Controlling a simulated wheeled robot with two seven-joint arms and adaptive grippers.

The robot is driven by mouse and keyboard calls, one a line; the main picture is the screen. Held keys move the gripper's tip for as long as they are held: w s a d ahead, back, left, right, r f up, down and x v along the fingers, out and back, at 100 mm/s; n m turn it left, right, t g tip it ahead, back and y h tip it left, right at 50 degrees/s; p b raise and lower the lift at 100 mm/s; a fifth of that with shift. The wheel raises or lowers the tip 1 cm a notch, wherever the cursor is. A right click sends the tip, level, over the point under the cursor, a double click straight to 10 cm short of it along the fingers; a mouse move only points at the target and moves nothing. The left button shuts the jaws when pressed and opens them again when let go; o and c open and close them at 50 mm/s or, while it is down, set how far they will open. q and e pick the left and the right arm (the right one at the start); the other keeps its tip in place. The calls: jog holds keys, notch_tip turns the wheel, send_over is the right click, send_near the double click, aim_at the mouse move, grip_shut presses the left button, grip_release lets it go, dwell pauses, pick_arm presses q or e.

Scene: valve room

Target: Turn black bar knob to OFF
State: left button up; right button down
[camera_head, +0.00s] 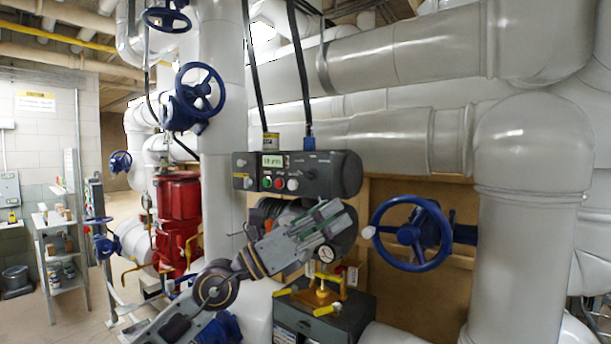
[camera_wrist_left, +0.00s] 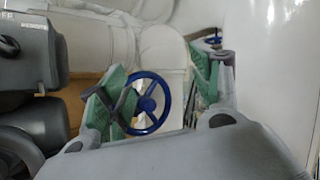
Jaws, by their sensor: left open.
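A dark control box (camera_head: 347,173) hangs in the middle of the head view. Its front has a small lit display, green, red and white buttons and a small dark knob-like part (camera_head: 310,173); I cannot tell for sure that this is the black bar knob. My left gripper (camera_head: 338,216) is just below the box, pointing up and right, apart from the knob. In the left wrist view the left gripper (camera_wrist_left: 160,88) is open, its green-padded fingers spread with nothing between them. A dark housing (camera_wrist_left: 30,45) at the wrist view's left edge looks like part of the box. My right gripper is not in view.
A blue handwheel (camera_head: 410,234) stands right of the gripper; a blue wheel (camera_wrist_left: 150,103) shows behind the fingers. Large pipes (camera_head: 525,240) close off the right.

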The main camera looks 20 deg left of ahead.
pick_arm(q)
jog(key=w+m+y, duration=0.1)
jog(key=m+y, duration=0.1)
jog(key=t+y, duration=0.4)
jog(key=y, duration=0.7)
send_near(304, 174)
jog(key=p+x, duration=0.4)
jog(key=x, duration=0.4)
jog(key=shift+w+d+r+p, duration=0.15)
jog(key=shift+w+p, duration=0.1)
jog(key=shift+p, duration=0.05)
jog(key=shift+x, duration=0.85)
jog(key=shift+w+p, duration=0.15)
jog(key=shift+p, duration=0.15)
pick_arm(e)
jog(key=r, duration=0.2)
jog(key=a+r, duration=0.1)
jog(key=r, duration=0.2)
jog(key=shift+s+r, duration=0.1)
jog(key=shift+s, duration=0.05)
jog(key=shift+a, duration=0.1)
pick_arm(q)
jog(key=shift+c, duration=0.5)
